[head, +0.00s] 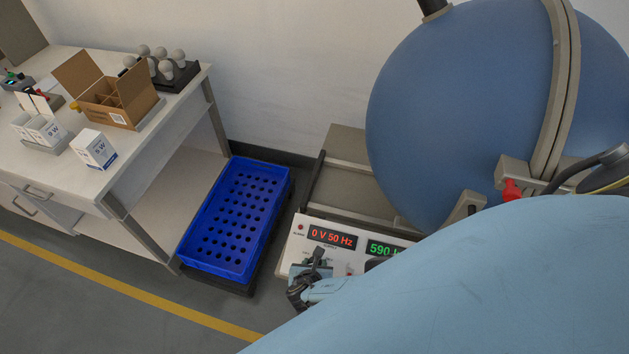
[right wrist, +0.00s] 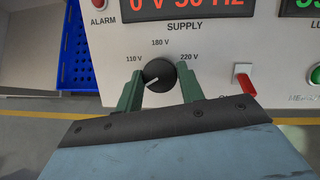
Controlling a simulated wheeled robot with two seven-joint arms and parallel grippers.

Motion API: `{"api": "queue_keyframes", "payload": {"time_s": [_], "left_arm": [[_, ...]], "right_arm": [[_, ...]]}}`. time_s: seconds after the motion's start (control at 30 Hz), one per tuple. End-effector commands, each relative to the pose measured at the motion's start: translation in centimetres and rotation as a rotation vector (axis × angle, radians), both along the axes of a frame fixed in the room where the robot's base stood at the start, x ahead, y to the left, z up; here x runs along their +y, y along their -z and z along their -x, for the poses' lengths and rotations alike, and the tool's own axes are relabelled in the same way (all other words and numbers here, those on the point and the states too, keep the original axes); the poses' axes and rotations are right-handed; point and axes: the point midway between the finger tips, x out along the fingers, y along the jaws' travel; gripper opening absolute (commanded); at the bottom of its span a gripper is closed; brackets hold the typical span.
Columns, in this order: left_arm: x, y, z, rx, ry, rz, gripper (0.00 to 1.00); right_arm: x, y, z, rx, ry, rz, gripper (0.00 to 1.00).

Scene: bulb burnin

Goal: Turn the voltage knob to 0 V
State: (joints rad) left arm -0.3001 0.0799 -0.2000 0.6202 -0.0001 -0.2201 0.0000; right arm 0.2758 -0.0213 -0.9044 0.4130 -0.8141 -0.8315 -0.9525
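The black voltage knob (right wrist: 161,76) is on the white supply panel (right wrist: 215,45). Its white pointer mark points to the lower left, below the 110 V label. Labels 110 V, 180 V and 220 V show around it. The red display (head: 332,237) reads "0 V 50 Hz". My right gripper (right wrist: 160,72) has one green finger on each side of the knob, with small gaps visible on both sides. In the head view my right gripper (head: 308,274) is at the panel's left part, and the knob cannot be made out there. My left gripper is not in view.
A red switch (right wrist: 245,83) is right of the knob. A green display (head: 383,249) is partly hidden by my arm. A large blue sphere (head: 470,110) stands behind the panel. A blue perforated crate (head: 217,262) is to the left, beside a workbench (head: 140,150) with boxes and bulbs.

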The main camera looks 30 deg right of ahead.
Motion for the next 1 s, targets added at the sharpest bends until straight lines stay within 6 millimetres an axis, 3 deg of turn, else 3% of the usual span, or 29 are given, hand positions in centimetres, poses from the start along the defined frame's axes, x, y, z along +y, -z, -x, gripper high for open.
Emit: {"api": "queue_keyframes", "payload": {"time_s": [0.17,0.5,0.87,1.0], "left_arm": [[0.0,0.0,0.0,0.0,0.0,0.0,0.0],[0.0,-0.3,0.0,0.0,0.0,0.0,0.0],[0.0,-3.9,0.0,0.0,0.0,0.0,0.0],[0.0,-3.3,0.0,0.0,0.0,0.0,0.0]], "right_arm": [[0.0,0.0,0.0,0.001,-0.001,-0.001,0.59],[0.2,-0.3,0.2,0.0,0.001,-0.001,0.59],[2.5,-4.2,2.9,0.0,0.0,-0.003,0.59],[3.1,-4.4,3.4,-0.002,0.001,-0.002,0.59]]}}
